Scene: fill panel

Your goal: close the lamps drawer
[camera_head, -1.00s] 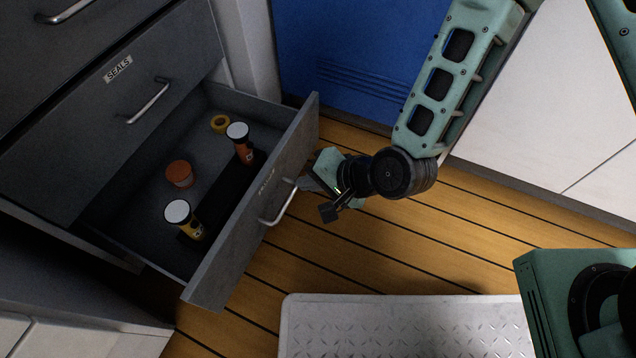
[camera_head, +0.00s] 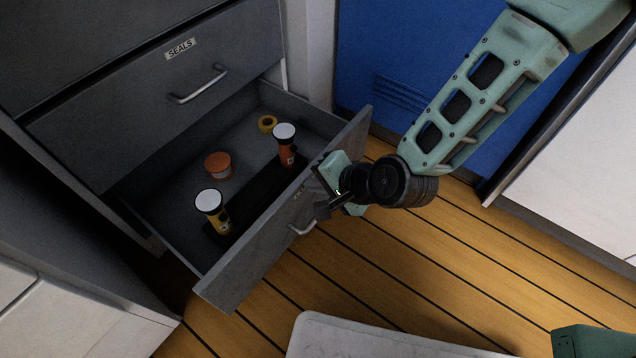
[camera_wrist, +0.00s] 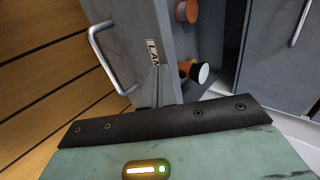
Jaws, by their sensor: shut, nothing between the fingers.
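The lamps drawer (camera_head: 236,283) is the grey lower drawer, pulled well out of its cabinet. Its bar handle (camera_head: 303,230) is on the front face. In the wrist view, part of its label, "LAM" (camera_wrist: 153,52), shows beside the handle (camera_wrist: 101,50). My gripper (camera_head: 321,209) is shut and empty, at the outer face of the drawer front near the handle. I cannot tell whether it touches.
The seals drawer (camera_head: 155,115) above is shut. A blue panel (camera_head: 365,60) stands behind my arm, and white cabinets (camera_head: 580,170) at the right. A pale tread plate (camera_head: 370,340) lies on the wooden floor.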

